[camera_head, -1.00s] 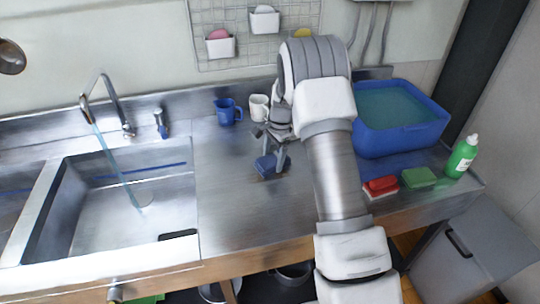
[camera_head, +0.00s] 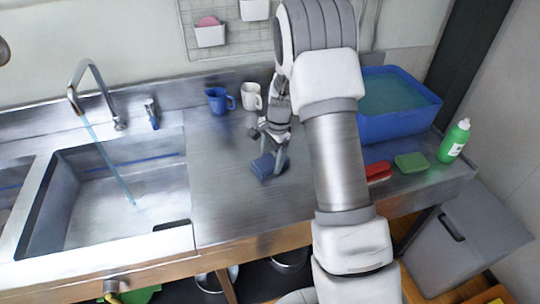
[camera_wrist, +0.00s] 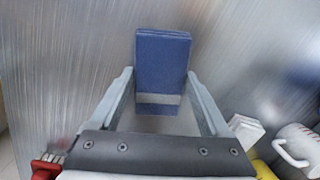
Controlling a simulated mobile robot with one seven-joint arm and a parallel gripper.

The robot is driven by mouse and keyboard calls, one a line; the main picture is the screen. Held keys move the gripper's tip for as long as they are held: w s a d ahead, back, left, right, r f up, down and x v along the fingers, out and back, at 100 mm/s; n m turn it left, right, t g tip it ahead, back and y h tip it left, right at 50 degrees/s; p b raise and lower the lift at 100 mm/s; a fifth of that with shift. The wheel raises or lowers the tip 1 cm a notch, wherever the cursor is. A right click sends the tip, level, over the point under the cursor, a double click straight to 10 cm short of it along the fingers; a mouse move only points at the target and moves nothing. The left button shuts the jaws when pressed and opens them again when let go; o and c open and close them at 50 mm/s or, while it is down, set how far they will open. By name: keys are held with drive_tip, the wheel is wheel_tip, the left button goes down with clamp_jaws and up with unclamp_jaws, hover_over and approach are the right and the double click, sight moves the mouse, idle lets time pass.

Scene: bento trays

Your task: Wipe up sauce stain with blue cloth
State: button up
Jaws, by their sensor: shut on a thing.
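My gripper (camera_head: 268,148) is low over the steel counter (camera_head: 225,205), to the right of the sink. It is shut on a folded blue cloth (camera_head: 263,167), which is at or just above the counter; I cannot tell if it touches. In the wrist view the cloth (camera_wrist: 163,60) shows as a blue block with a pale band, between my fingertips (camera_wrist: 160,76). I cannot make out a distinct sauce stain in either view; the cloth and my arm hide part of the counter.
A blue mug (camera_head: 220,101) and a white mug (camera_head: 251,97) stand behind my gripper. The sink (camera_head: 75,215) with running water is left. At right are a blue tub (camera_head: 400,127), red sponge (camera_head: 378,172), green sponge (camera_head: 411,163) and green bottle (camera_head: 454,140). Counter left of the cloth is clear.

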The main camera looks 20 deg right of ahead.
sight(274, 166)
drive_tip(key=shift+s+f, duration=0.15)
drive_tip(key=shift+s, duration=1.5)
drive_tip(key=shift+s+b, duration=0.3)
drive_tip(key=shift+s, duration=1.3)
wheel_tip(274, 166, up, 6)
drive_tip(key=p, duration=0.4)
drive_tip(key=shift+p, duration=0.3)
drive_tip(key=shift+r, duration=0.25)
wheel_tip(274, 166, up, 3)
drive_tip(key=shift+f+p, duration=0.1)
drive_tip(key=shift+p, duration=1.1)
drive_tip(key=shift+w, duration=0.1)
